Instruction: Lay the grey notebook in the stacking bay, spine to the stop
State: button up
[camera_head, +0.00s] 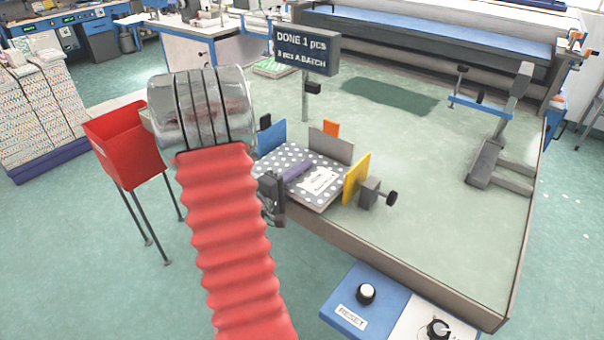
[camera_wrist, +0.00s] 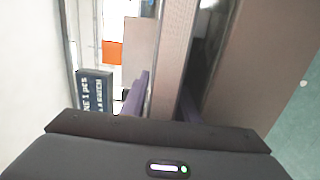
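The grey notebook (camera_head: 325,181), with white dots and a white label, lies about flat at the stacking bay in the head view. The bay shows a blue plate (camera_head: 271,137) at left, a grey plate (camera_head: 331,146) at the back and a yellow plate (camera_head: 357,178) at right. My gripper (camera_head: 297,171) reaches in from the left, one purple finger over the notebook. In the wrist view my gripper (camera_wrist: 165,100) has purple fingers on both faces of the notebook (camera_wrist: 170,55), seen edge-on. I cannot tell whether it rests on the bay floor; its spine is not clear.
A sign (camera_head: 307,50) reading "DONE 1 pcs" stands behind the bay. An orange piece (camera_head: 331,128) shows behind the grey plate. A red bin (camera_head: 125,148) stands left. A blue RESET panel (camera_head: 350,314) sits at the front.

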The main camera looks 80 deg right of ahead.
jog(key=shift+a+f, duration=0.2)
jog(key=shift+f, duration=0.1)
jog(key=shift+v, duration=0.85)
jog(key=v, duration=0.8)
jog(key=shift+s, duration=0.15)
dwell(1.1)
jog(key=shift+a+r, duration=0.1)
jog(key=shift+r, duration=0.05)
dwell(0.6)
jog(key=w+a+r+n+t+y, duration=0.1)
jog(key=w+a+r+t+y, duration=0.2)
jog(key=a, duration=1.2)
jog(key=w+a+r+n+t+y, duration=0.2)
jog(key=w+a+r+t+y, duration=0.2)
jog(key=a, duration=1.1)
jog(key=w+a+r+n+t+y, duration=0.2)
jog(key=w+a+t+y, duration=0.4)
jog(key=a, duration=0.9)
jog(key=w+r+y, duration=0.1)
jog(key=y, duration=0.2)
